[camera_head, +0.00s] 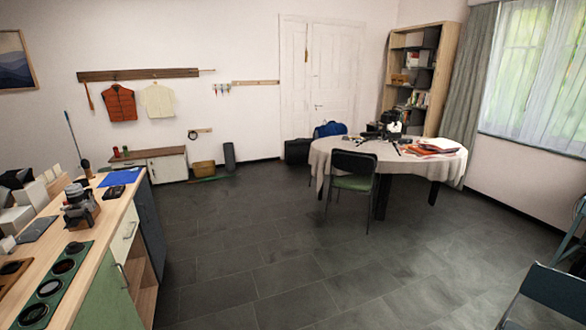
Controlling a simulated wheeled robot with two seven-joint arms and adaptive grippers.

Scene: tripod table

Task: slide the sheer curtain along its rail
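The sheer curtain (525,75) hangs white and translucent across the window at the upper right, with green foliage showing through it. A grey-green heavier curtain (467,85) hangs gathered at its left, beside the bookshelf. The rail lies at or above the top edge of the picture and I cannot make it out. Neither of my grippers is in view.
A round table (335,152) with a pale cloth stands before the bookshelf (450,60), with a dark chair (352,182) in front. A blue folding chair (555,290) is at the lower right. A workbench (105,215) fills the left. The middle floor (260,245) is clear.

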